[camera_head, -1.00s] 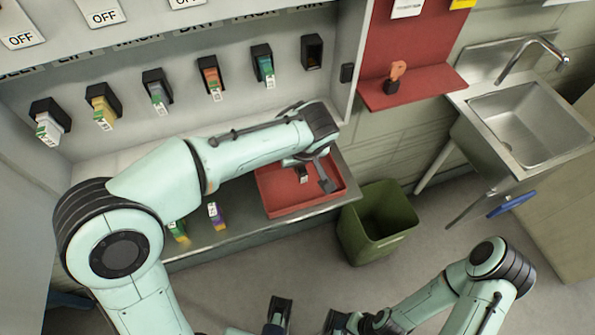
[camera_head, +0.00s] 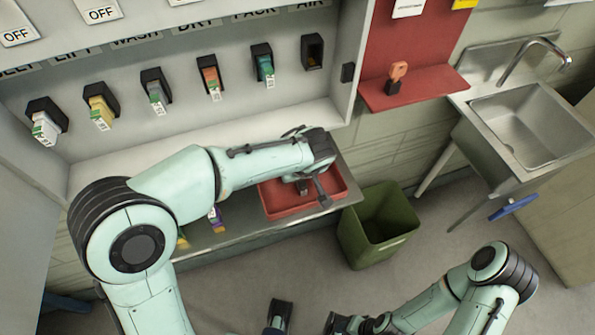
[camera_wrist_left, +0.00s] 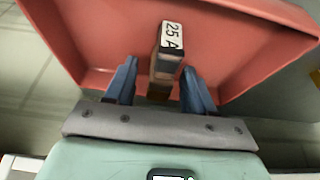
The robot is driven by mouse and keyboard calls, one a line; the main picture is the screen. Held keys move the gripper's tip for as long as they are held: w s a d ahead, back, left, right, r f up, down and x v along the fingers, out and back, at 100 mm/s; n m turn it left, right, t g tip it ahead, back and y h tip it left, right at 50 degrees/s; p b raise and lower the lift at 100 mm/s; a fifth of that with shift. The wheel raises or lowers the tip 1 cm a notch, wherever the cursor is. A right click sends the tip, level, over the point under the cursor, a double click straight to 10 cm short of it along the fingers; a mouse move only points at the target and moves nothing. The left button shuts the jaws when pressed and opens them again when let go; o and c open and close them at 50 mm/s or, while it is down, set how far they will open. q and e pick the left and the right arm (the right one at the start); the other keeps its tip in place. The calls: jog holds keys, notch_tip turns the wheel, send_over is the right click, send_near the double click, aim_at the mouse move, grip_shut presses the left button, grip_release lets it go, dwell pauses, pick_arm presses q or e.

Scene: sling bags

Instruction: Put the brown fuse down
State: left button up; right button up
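The brown fuse (camera_wrist_left: 168,62), with a white "25 A" label, is in the red tray (camera_wrist_left: 85,45) in the left wrist view. It stands between the two blue fingers of my left gripper (camera_wrist_left: 160,88). A gap shows on its left side, so the fingers look open around it. Whether its end touches the tray floor is hard to tell. In the head view my left gripper (camera_head: 312,190) is low inside the red tray (camera_head: 275,208), and the arm hides the fuse. My right gripper (camera_head: 307,318) is at the bottom edge, partly cut off, fingers apart and empty.
A green bin (camera_head: 375,232) stands right of the tray. Several fuses sit in wall sockets above; the rightmost socket (camera_head: 312,52) looks empty. A sink (camera_head: 530,125) is at the right.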

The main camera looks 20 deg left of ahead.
aim_at(304, 188)
pick_arm(q)
jog(key=shift+r, duration=0.25)
jog(key=p+v, duration=0.1)
jog(key=v, duration=1.1)
jog(key=shift+f, duration=0.15)
